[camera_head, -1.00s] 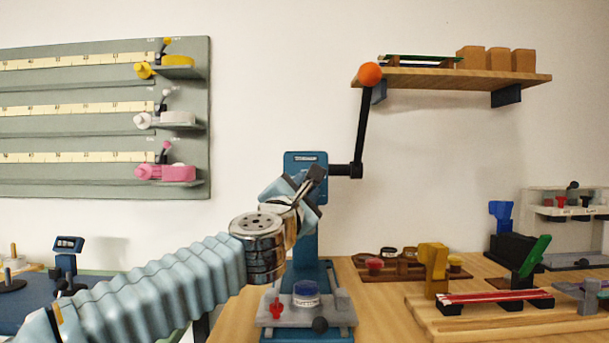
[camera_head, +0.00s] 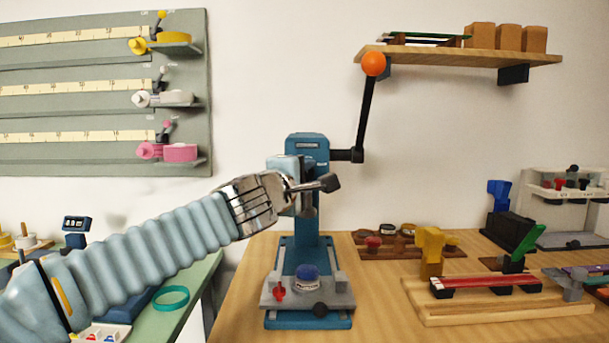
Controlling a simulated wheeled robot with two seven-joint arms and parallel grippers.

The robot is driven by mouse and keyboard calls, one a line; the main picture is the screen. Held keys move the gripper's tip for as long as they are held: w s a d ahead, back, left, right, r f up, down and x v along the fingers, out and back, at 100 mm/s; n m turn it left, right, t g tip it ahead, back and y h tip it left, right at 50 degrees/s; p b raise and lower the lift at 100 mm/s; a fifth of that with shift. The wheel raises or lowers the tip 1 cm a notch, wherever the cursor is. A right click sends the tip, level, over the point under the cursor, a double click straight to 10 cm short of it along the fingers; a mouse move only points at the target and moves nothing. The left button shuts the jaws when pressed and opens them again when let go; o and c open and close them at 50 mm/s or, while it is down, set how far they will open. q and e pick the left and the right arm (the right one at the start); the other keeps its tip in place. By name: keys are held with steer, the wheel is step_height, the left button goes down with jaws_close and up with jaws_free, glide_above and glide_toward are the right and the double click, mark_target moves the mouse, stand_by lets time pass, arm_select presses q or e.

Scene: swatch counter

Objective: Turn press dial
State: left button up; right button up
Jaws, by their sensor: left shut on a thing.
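The blue press (camera_head: 307,235) stands upright at the middle of the wooden counter. Its black crank arm (camera_head: 366,115) rises on the right to an orange ball knob (camera_head: 373,64). My left gripper (camera_head: 313,187) reaches in from the left, at the front of the press head. It is shut on a small part there, which I take to be the press dial; the jaws and wrist hide it almost wholly. My right gripper is out of view.
A wall shelf (camera_head: 450,57) with wooden blocks is at the upper right. A grey-green ruled board (camera_head: 100,165) hangs at the left. A wooden fixture (camera_head: 500,310) with a red strip stands right of the press. A teal ring (camera_head: 171,298) lies below my arm.

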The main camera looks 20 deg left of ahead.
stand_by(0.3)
arm_select(q)
steer(key=o, duration=1.1)
steer(key=shift+c, duration=0.2)
steer(key=s+a, duration=0.1)
steer(key=s, duration=1.2)
steer(key=shift+s+a, duration=0.3)
